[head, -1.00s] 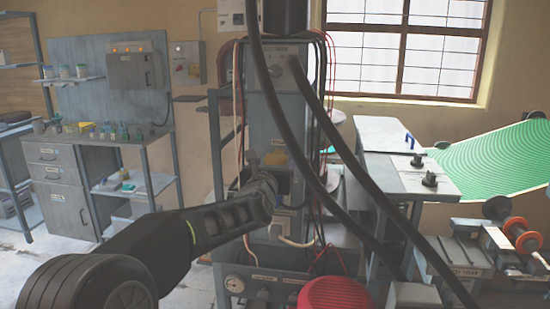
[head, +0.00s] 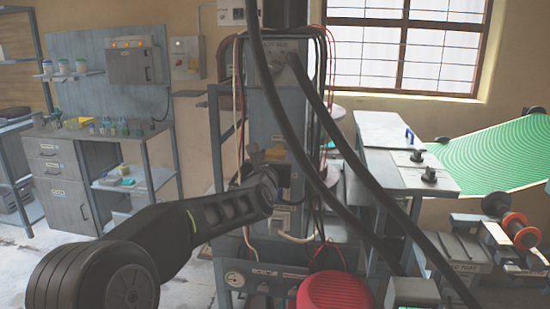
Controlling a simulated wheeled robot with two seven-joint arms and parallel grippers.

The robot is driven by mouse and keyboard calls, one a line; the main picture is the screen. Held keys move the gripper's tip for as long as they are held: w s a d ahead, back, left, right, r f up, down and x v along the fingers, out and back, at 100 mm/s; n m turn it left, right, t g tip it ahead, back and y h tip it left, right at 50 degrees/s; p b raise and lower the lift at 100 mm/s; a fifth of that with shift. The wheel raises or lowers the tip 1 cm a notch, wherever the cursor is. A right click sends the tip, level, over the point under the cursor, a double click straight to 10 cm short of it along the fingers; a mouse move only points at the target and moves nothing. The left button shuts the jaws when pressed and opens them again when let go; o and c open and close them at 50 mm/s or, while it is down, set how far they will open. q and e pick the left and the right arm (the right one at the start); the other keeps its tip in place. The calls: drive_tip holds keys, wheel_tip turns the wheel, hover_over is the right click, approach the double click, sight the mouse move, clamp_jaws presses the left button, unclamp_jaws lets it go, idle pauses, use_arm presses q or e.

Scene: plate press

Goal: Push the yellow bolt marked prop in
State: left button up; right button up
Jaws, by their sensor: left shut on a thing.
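The press column (head: 277,125) stands in the middle of the head view. A small yellow part (head: 276,153), which looks like the yellow bolt, shows on its front; its marking is too small to read. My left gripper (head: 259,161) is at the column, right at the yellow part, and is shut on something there. The gripper and wrist hide most of the contact, and the bolt's depth cannot be told. My right gripper is not in view.
Black hoses (head: 345,150) run down across the column's right side. A red rounded housing (head: 336,291) stands low in front. A grey side table (head: 408,178) is at right, a workbench (head: 85,135) at left. Open floor lies between bench and press.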

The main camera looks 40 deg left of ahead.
use_arm(q)
clamp_jaws()
